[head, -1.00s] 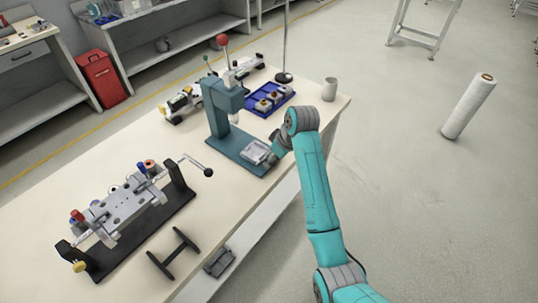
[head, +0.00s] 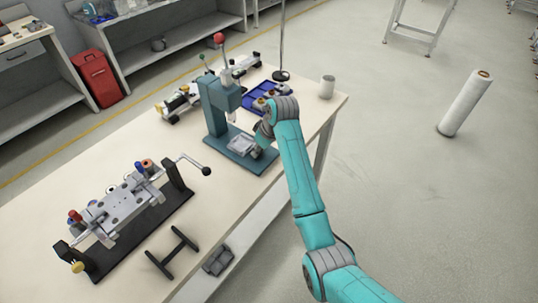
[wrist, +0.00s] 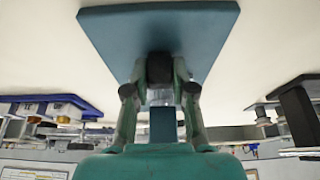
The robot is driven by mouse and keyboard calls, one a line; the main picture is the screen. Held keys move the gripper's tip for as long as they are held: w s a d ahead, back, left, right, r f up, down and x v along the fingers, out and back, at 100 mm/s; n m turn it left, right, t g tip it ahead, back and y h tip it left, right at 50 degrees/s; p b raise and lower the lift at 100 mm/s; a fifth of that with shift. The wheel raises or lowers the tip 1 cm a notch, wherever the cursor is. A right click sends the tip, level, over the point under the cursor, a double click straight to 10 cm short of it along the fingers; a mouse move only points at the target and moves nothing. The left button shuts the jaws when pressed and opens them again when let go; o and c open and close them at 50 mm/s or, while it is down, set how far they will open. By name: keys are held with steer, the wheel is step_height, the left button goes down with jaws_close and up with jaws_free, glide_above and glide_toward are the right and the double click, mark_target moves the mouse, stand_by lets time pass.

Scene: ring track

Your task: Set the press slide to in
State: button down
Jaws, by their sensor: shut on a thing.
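The teal press (head: 215,108) stands upright on its teal base plate (head: 268,162) on the bench. Its silver press slide (head: 240,143) lies on the base, close under the ram at the column. My gripper (head: 257,149) is at the slide's outer end, low over the base, and partly hidden by my wrist. In the wrist view, my gripper (wrist: 160,92) has its fingers closed around a small dark part, apparently the slide's handle. The base plate fills the top of that view, and little of the slide shows between the fingers.
A clamp fixture with a cranked handle (head: 120,208) stands at the left. A black H-shaped piece (head: 172,252) lies near the front edge.

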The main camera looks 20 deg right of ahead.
mark_target(249, 146)
steer(key=shift+w+a, duration=0.55)
steer(key=shift+w, duration=0.2)
steer(key=shift+w+a, duration=0.5)
steer(key=shift+w, duration=0.2)
steer(key=c, duration=1)
jaws_free()
steer(key=shift+w+a, duration=0.1)
steer(key=shift+o, duration=0.2)
steer(key=v, duration=1.2)
